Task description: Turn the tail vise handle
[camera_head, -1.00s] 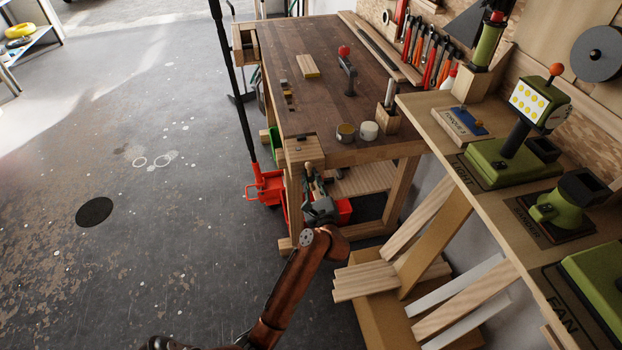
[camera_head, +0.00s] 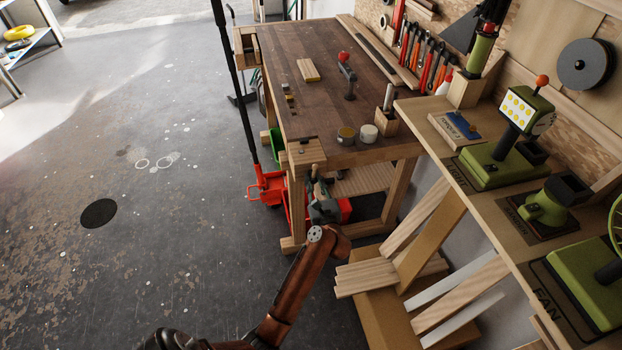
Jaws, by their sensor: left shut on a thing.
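The workbench (camera_head: 330,128) has its tail vise (camera_head: 306,152), a pale wooden block, at the near left corner. My left arm comes up from the bottom of the view. My left gripper (camera_head: 317,190) is at the near face of the bench, just below the vise block, shut on what looks like the vise handle. The handle is mostly hidden by the gripper and is too small to show its angle. My right gripper is not in view.
Leaning boards and a tool shelf (camera_head: 480,190) crowd the right. The floor at left is open.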

